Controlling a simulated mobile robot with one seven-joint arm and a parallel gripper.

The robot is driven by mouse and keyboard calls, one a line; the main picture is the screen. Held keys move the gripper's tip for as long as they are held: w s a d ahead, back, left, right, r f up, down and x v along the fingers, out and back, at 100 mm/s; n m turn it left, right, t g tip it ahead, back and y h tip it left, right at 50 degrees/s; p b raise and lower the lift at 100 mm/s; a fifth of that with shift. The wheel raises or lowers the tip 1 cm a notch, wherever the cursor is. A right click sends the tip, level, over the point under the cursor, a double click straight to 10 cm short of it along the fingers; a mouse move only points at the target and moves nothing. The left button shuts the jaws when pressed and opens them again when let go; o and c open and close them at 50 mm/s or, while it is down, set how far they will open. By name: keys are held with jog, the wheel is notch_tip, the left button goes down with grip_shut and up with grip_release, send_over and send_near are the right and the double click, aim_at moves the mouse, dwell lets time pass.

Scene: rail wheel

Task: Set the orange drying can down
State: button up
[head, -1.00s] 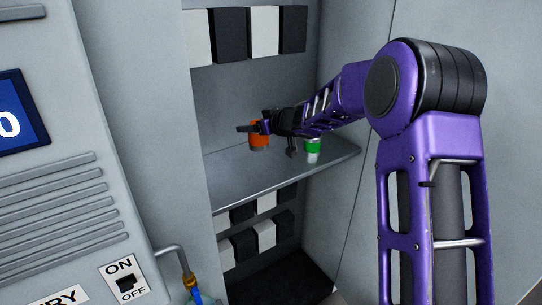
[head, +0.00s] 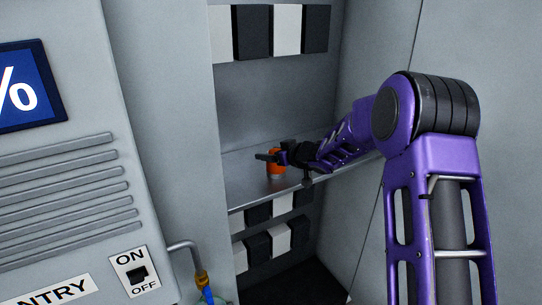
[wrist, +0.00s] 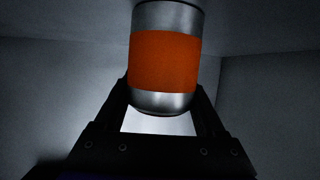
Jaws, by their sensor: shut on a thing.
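The orange drying can (head: 276,166) is at the shelf in the head view, upright, with its lower end at or just above the shelf surface; I cannot tell if it touches. In the wrist view the can (wrist: 165,60) shows a wide orange band between silver ends. My gripper (head: 273,158) is shut on the can, with a dark finger on each side of it in the wrist view (wrist: 163,105). The metal shelf (head: 243,192) lies under the can. The green can seen earlier on the shelf is hidden behind my arm now.
Black and white blocks (head: 269,30) line the wall above the shelf, and more (head: 267,241) sit below it. The cabinet's side walls are close on both sides. A grey panel with an ON/OFF switch (head: 138,275) stands at the left. The shelf left of the can is bare.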

jog(key=o, duration=1.5)
jog(key=shift+f, duration=0.1)
jog(key=shift+o, duration=0.2)
jog(key=shift+s+d+r, duration=0.2)
jog(key=shift+d+r, duration=0.05)
jog(key=shift+r, duration=0.05)
jog(key=p+v, duration=0.1)
jog(key=v, duration=1)
jog(key=shift+s+r, duration=0.15)
jog(key=shift+s, duration=0.05)
jog(key=shift+w, duration=0.1)
